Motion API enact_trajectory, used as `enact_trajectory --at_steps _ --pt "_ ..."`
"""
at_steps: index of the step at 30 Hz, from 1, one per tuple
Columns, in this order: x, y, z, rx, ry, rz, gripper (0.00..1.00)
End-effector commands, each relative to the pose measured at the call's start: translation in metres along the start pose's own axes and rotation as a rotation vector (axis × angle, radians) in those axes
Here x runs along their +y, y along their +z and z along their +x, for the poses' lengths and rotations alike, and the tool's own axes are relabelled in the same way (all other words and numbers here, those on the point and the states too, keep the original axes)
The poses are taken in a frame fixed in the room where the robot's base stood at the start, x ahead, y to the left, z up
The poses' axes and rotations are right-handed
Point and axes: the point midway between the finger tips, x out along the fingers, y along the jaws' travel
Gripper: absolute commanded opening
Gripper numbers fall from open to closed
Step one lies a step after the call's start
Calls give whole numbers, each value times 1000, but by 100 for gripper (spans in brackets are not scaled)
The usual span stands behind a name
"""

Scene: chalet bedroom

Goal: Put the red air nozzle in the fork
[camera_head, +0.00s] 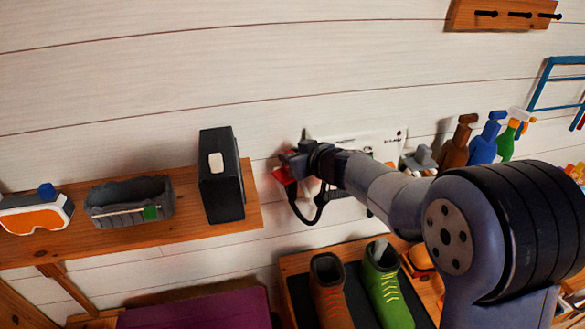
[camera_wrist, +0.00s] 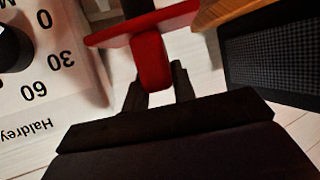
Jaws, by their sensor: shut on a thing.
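The red air nozzle (camera_wrist: 150,58) is between the two dark fingers of my gripper (camera_wrist: 157,88) in the wrist view. My gripper is shut on its narrow red part, and a wider red part spreads across above it. In the head view, a bit of the red nozzle (camera_head: 283,175) shows at the left of my gripper (camera_head: 292,162), close to the white wall. A dark piece (camera_wrist: 138,8) shows behind the nozzle at the top of the wrist view; I cannot tell whether it is the fork. I cannot make out the fork in the head view.
A black speaker-like box (camera_head: 221,178) stands on the wooden shelf (camera_head: 190,225), just left of my gripper. A white panel with printed numbers (camera_wrist: 45,85) is at the left in the wrist view. Boots (camera_head: 385,285) stand below; several bottles (camera_head: 485,140) are at the right.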

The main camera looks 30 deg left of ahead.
Motion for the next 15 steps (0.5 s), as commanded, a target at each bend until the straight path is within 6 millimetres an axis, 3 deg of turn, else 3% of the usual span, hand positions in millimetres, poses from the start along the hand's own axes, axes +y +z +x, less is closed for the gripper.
enact_trajectory --at_steps 9,15 --pt "0 34 14 -2 -1 3 0" --pt "0 37 15 0 0 1 0"
